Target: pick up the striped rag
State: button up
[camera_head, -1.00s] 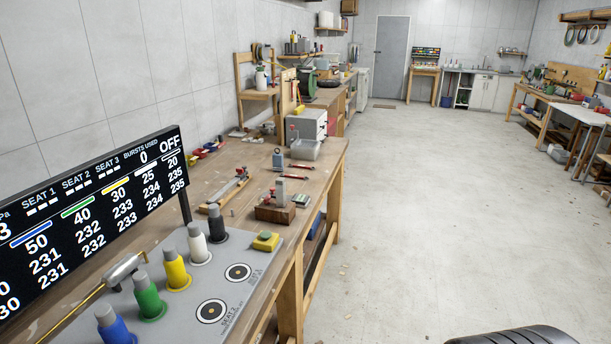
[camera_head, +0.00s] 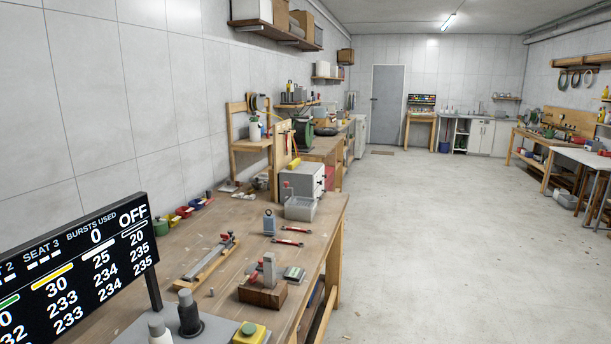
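I cannot make out a striped rag in this view. Some small pale items (camera_head: 232,187) lie at the far end of the near workbench (camera_head: 200,232), too small to identify. My gripper is not in view.
Open concrete floor (camera_head: 440,240) lies to the right. More benches (camera_head: 560,150) line the right wall.

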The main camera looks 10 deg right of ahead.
aim_at(269, 220)
jog(key=i+l+u, duration=0.15)
jog(key=i+l, duration=0.2)
jog(key=i, duration=0.15)
jog(key=i+l+u, duration=0.15)
jog(key=i+l, duration=0.25)
jog(key=i+l+u, duration=0.15)
jog(key=i+l, duration=0.3)
jog(key=i+l+u, duration=0.15)
jog(key=i+l, duration=0.35)
jog(key=i+l+u, duration=0.1)
jog(key=i+l, duration=0.35)
jog(key=i+l+u, duration=0.15)
jog(key=i+l, duration=0.2)
jog(key=l, duration=0.35)
